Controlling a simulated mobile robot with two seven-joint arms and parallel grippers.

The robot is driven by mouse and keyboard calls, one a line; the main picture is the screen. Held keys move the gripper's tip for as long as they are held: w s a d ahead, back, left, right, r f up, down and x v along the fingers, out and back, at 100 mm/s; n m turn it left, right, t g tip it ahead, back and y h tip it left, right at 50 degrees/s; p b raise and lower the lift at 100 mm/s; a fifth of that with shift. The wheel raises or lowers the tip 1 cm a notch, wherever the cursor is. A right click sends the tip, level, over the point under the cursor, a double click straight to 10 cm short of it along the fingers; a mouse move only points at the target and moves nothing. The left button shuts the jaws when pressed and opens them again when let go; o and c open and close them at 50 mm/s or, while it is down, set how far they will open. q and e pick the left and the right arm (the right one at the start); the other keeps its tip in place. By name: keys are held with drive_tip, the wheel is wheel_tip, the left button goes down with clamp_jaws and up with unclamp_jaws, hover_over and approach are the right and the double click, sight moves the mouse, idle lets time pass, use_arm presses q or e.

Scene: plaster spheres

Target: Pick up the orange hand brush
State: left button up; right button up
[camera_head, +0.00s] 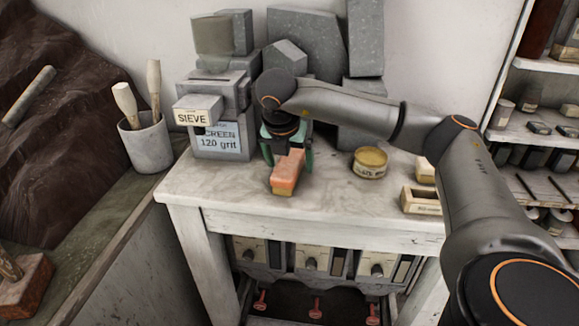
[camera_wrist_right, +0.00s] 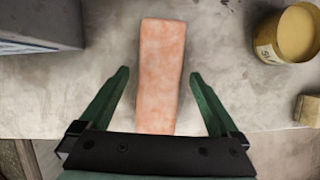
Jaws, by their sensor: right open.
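The orange hand brush (camera_head: 286,177) lies on the pale worktable (camera_head: 225,190), near its front edge. It looks like a long, plain orange block, and no bristles show. My right gripper (camera_head: 287,158) is above its far part, pointing down, with its green fingers open. In the right wrist view the brush (camera_wrist_right: 161,50) runs lengthwise between the two open fingers of the gripper (camera_wrist_right: 160,74). A gap shows on each side, and neither finger touches it. The near end of the brush meets the dark gripper body in that view. My left gripper is not in view.
A round tin (camera_head: 370,162) and a small wooden box (camera_head: 420,201) stand to the right. The grey sieve machine (camera_head: 217,145) is close on the left. Grey stone slabs (camera_head: 305,40) lean behind. A pot of tools (camera_head: 146,145) stands further left.

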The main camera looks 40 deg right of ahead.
drive_tip(key=shift+w+d+f, duration=0.1)
drive_tip(key=shift+f, duration=0.25)
drive_tip(key=shift+c, duration=0.3)
clamp_jaws()
